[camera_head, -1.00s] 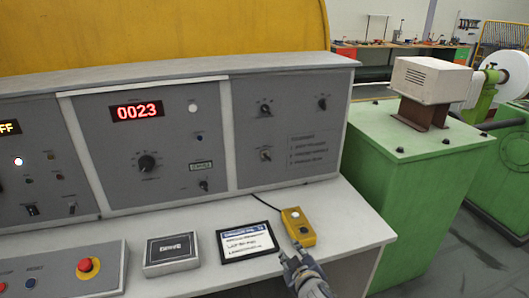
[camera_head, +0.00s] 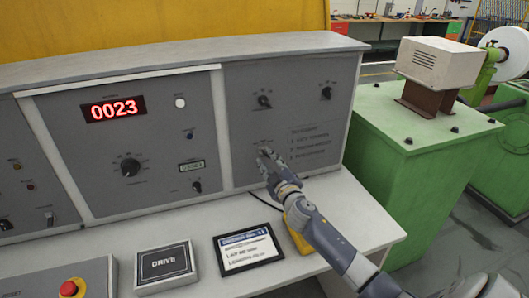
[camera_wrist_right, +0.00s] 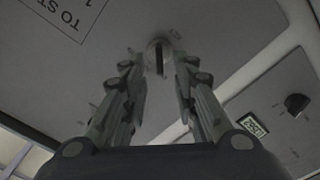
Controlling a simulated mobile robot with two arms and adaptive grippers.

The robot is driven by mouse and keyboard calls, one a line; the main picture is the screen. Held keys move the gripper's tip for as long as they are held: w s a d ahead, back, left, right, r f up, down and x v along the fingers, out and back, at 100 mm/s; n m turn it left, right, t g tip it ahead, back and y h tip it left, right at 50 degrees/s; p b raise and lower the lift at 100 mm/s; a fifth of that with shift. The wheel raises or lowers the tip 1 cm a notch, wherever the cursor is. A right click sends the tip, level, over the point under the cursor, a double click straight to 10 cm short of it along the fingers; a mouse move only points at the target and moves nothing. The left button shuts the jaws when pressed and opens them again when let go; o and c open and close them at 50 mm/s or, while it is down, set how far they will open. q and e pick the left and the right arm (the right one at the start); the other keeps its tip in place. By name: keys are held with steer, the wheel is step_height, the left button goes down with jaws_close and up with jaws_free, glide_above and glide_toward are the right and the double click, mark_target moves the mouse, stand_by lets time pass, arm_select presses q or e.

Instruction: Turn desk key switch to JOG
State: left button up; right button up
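The key switch (camera_wrist_right: 159,56) is a round pale collar with a dark upright key or slot in the right wrist view. It sits on the grey right-hand desk panel (camera_head: 315,90). In the head view my right gripper (camera_head: 267,158) reaches up to the lower part of this panel and covers the switch. In the right wrist view the two fingers of my right gripper (camera_wrist_right: 153,72) are apart, one on each side of the switch. Contact with it cannot be made out. The switch's position labels are too blurred to read. My left gripper is not in view.
Two knobs (camera_head: 264,101) (camera_head: 326,93) sit above on the same panel. A yellow box (camera_head: 298,232) is partly hidden by my right arm. A framed card (camera_head: 247,250), a DRIVE box (camera_head: 164,264) and a red button (camera_head: 70,288) are on the desk. A green cabinet (camera_head: 405,185) stands at right.

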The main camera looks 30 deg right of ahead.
mark_target(266, 155)
steer(key=x, duration=0.4)
steer(key=shift+w, duration=0.3)
steer(key=shift+c, duration=0.6)
steer(key=c, duration=0.4)
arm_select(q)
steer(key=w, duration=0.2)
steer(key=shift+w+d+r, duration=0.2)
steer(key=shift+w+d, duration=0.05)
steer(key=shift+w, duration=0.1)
arm_select(e)
jaws_close()
